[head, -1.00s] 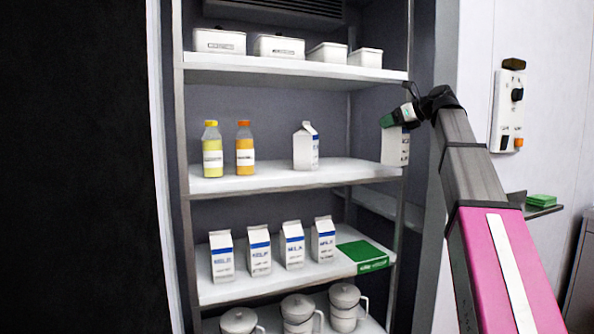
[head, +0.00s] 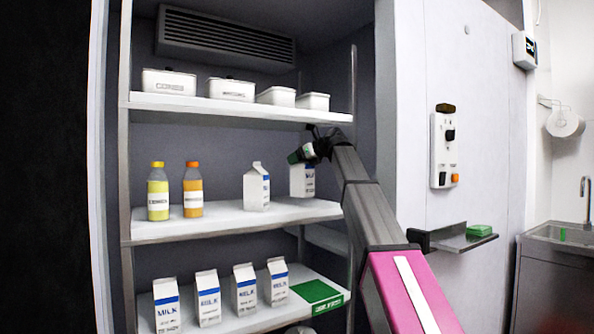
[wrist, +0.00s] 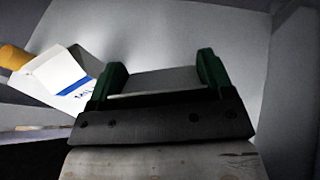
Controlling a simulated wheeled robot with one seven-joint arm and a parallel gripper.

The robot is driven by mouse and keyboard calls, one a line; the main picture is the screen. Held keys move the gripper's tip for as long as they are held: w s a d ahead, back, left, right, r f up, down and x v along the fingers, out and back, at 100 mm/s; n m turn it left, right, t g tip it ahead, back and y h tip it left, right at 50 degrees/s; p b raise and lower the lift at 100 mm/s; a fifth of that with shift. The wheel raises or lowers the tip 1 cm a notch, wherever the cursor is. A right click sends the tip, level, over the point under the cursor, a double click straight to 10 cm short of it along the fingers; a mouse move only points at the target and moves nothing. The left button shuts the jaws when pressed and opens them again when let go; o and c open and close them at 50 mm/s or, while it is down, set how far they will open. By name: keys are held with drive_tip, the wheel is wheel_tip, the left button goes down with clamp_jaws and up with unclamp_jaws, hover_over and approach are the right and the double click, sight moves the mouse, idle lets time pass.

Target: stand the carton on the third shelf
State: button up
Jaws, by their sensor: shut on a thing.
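The carton (head: 302,181), white with blue lettering, is held upright by its top in my gripper (head: 303,154). It is over the right part of the shelf (head: 235,222) that bears two bottles and another carton. Whether its base touches that shelf cannot be told. In the wrist view, my gripper (wrist: 158,83) shows green fingertips, with a pale grey surface between them. The standing carton (head: 256,188) is just left of the held one, with a visible gap. It also appears at the left in the wrist view (wrist: 62,72).
A yellow bottle (head: 158,195) and an orange bottle (head: 193,192) stand farther left on this shelf. White tubs (head: 232,91) line the shelf above. Several milk cartons (head: 244,290) and a green box (head: 316,293) occupy the shelf below. A shelf post (head: 353,90) is at right.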

sight(297, 168)
drive_tip(key=shift+w+a, duration=0.25)
drive_tip(key=shift+a, duration=0.15)
drive_tip(key=shift+f, duration=1.8)
drive_tip(key=o, duration=1.7)
drive_tip(key=shift+f, duration=0.1)
drive_tip(key=shift+v, duration=3.85)
